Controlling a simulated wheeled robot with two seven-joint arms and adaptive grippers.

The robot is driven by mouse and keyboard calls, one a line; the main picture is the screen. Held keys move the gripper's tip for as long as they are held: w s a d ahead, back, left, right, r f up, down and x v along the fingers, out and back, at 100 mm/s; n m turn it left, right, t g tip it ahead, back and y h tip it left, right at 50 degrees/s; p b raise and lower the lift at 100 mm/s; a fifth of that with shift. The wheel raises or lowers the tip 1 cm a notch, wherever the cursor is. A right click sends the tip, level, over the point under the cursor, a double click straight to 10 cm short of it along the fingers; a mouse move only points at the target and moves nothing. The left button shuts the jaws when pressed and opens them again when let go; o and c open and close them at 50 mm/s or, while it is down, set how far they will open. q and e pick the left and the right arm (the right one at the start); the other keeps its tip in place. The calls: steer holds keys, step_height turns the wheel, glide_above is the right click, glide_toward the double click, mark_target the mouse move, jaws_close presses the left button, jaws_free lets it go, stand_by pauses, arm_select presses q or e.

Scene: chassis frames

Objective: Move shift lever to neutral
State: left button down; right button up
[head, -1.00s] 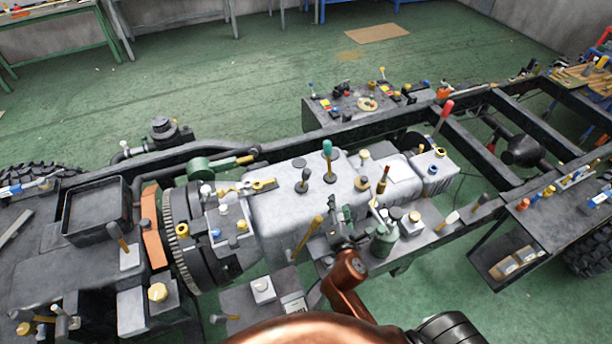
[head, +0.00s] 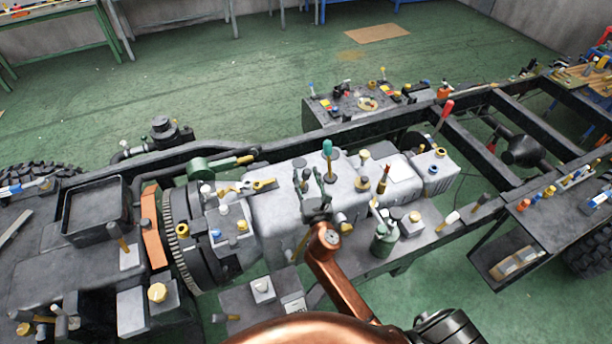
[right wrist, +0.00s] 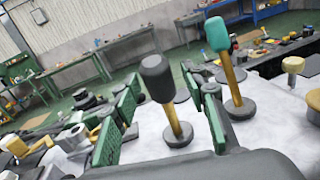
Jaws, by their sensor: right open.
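On the pale grey gearbox housing (head: 275,215) stand a lever with a black knob (head: 305,174) and, just right of it, a taller lever with a teal knob (head: 328,147). I cannot tell which one is the shift lever. My right gripper (head: 314,188) is open over the housing at these levers. In the right wrist view the black-knobbed lever (right wrist: 157,78) stands tilted between the spread green-padded fingers (right wrist: 160,105), with no clear contact. The teal-knobbed lever (right wrist: 218,36) is outside the right finger. My left gripper is not in view.
A green cylinder (head: 205,168) and a dark flywheel (head: 185,240) lie to the left. The dark chassis rail (head: 260,152) runs behind.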

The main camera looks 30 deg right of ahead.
jaws_close()
stand_by(0.6)
